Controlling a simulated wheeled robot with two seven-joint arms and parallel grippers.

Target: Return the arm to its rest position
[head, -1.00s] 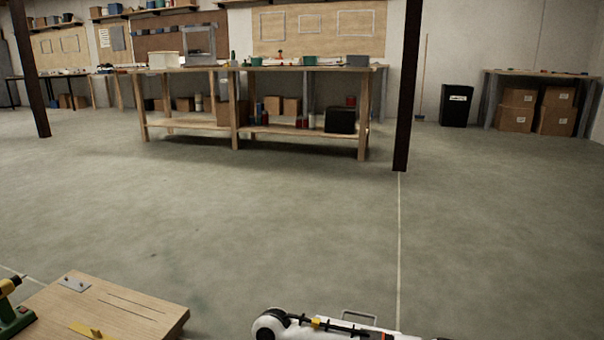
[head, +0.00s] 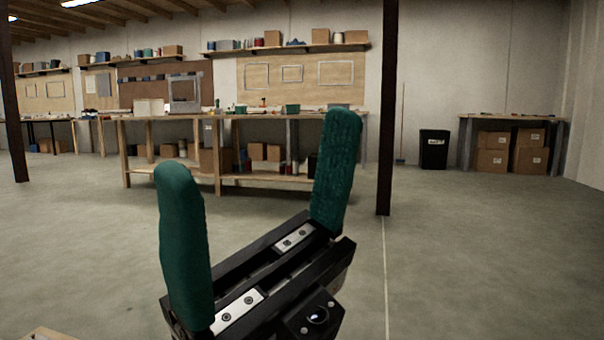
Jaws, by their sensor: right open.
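My right gripper (head: 262,160) stands large in the lower middle of the head view. Its two green padded fingers point upward and are spread wide apart, with nothing between them. Its black body with silver plates shows below the fingers. It is in front of the far workbench in the picture and touches nothing that I can see. My left gripper is not in view.
A long wooden workbench (head: 130,119) with tools and boxes stands across the floor. Dark posts (head: 387,120) rise at the right and far left. A black bin (head: 434,150) and a table over cardboard boxes (head: 492,160) are at the back right. The concrete floor (head: 470,260) between is clear.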

